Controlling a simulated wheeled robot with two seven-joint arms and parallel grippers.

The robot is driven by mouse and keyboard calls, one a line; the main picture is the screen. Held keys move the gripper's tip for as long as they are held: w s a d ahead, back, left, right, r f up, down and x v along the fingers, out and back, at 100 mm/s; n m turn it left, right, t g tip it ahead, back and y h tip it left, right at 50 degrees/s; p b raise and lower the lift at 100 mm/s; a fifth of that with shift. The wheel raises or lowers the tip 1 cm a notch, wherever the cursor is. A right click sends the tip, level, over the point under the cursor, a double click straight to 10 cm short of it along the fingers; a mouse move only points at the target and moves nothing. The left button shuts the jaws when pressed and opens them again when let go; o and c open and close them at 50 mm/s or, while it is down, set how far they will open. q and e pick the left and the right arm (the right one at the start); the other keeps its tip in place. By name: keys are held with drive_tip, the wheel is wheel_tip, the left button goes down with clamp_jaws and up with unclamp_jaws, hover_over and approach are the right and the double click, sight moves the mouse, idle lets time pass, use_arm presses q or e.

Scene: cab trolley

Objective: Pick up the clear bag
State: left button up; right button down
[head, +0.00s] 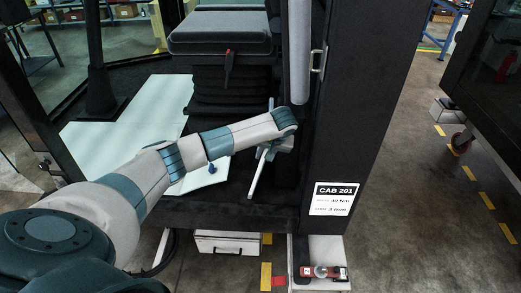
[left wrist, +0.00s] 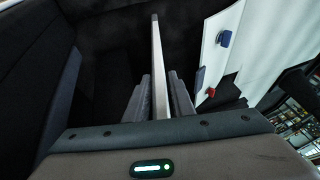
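My left gripper (head: 266,150) reaches into the cab, in front of the seat base and beside the dark door pillar. In the left wrist view its two grey fingers (left wrist: 160,98) stand close on either side of a thin pale strip (left wrist: 157,65) and appear shut on it. The strip also shows in the head view (head: 257,177), slanting down below the gripper. I cannot tell whether this strip is the clear bag seen edge-on; no other clear bag can be made out. My right gripper is not in view.
A pale sheet (head: 110,135) covers the cab floor at left, with a blue item (head: 212,169) on it. The seat (head: 220,35) stands behind. The dark pillar (head: 345,110) with its handle (head: 318,60) is close on the right. A red tool (head: 323,271) lies below on a step.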

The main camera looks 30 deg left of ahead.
use_arm(q)
clamp_jaws()
idle(1.2)
